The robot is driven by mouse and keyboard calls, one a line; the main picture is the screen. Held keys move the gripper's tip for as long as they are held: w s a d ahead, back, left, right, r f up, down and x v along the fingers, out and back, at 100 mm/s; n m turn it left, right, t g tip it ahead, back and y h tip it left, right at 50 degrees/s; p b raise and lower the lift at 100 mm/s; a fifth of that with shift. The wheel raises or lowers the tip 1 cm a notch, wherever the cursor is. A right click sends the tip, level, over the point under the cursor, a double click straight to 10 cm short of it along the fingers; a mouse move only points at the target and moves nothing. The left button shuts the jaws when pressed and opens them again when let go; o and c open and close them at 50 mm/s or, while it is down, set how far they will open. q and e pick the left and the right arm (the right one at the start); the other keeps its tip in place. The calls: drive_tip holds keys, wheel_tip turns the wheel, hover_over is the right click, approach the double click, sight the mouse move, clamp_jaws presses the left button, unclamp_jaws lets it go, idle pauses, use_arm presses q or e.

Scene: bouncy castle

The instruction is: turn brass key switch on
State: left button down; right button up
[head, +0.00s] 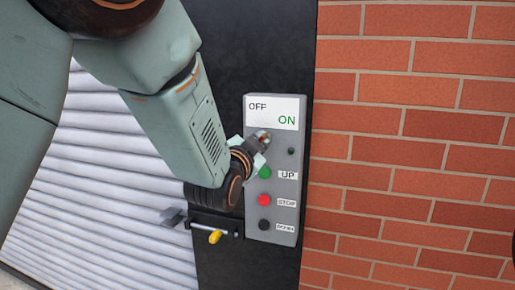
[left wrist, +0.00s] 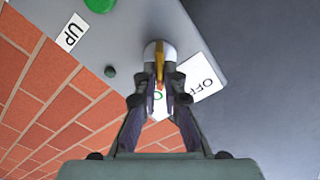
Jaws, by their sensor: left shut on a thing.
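The grey control box (head: 286,178) is mounted on a dark panel, with a white OFF/ON label (head: 286,105) at its top. My left gripper (head: 259,142) reaches in from the left, just below the label. In the left wrist view its fingers (left wrist: 163,82) are closed on the brass key switch (left wrist: 159,58), a yellow key in a pale round collar. In the head view the fingers mostly hide the key. I cannot tell whether it points to OFF or ON. My right gripper is not in view.
Below the key are a green UP button (head: 265,172), a red STOP button (head: 263,200) and a black button (head: 264,225). A small dark lamp (head: 291,151) sits to the right. A yellow-ended handle (head: 215,237) is lower left. Brick wall (head: 420,150) right, ribbed shutter (head: 110,190) left.

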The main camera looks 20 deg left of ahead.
use_arm(q)
drive_tip(key=m+b, duration=0.1)
drive_tip(key=m, duration=0.4)
drive_tip(key=m+b, duration=0.2)
drive_tip(key=m, duration=0.3)
drive_tip(key=shift+d+f, duration=0.1)
drive_tip(key=shift+f, duration=0.1)
drive_tip(key=shift+m+b, duration=0.3)
drive_tip(key=shift+m, duration=0.1)
drive_tip(key=c, duration=1.5)
unclamp_jaws()
drive_tip(key=shift+o, duration=0.2)
drive_tip(key=s, duration=0.7)
drive_tip(key=shift+s, duration=0.25)
